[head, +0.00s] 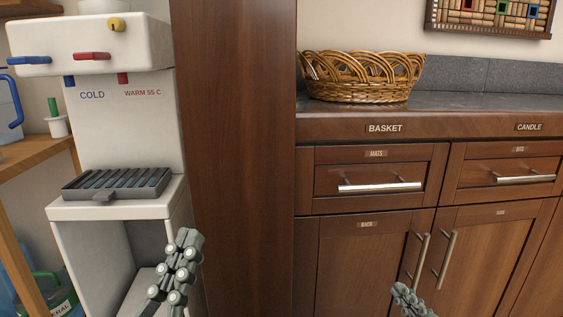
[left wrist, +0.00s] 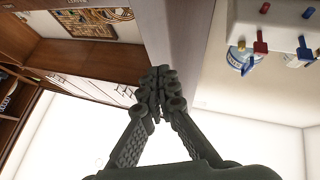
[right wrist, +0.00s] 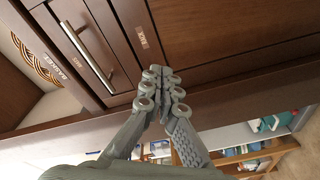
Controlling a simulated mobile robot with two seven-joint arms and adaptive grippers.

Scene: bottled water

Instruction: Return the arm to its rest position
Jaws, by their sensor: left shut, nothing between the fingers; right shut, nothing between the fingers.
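My left gripper (head: 183,258) shows in the lower left of the head view, in front of the water dispenser (head: 120,130). It is shut and empty, and its closed fingers also fill the middle of the left wrist view (left wrist: 158,82). My right gripper (head: 402,292) shows only by its tip at the bottom of the head view, in front of the lower cabinet doors. In the right wrist view it is shut and empty (right wrist: 160,78). Neither gripper visibly holds anything.
The dispenser has a blue and a red lever (head: 91,56) and a dark drip tray (head: 117,184). A wooden shelf (head: 30,150) stands at the left. A wicker basket (head: 362,78) sits on the counter (head: 455,101). Drawer and door handles (head: 380,186) stick out at the right.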

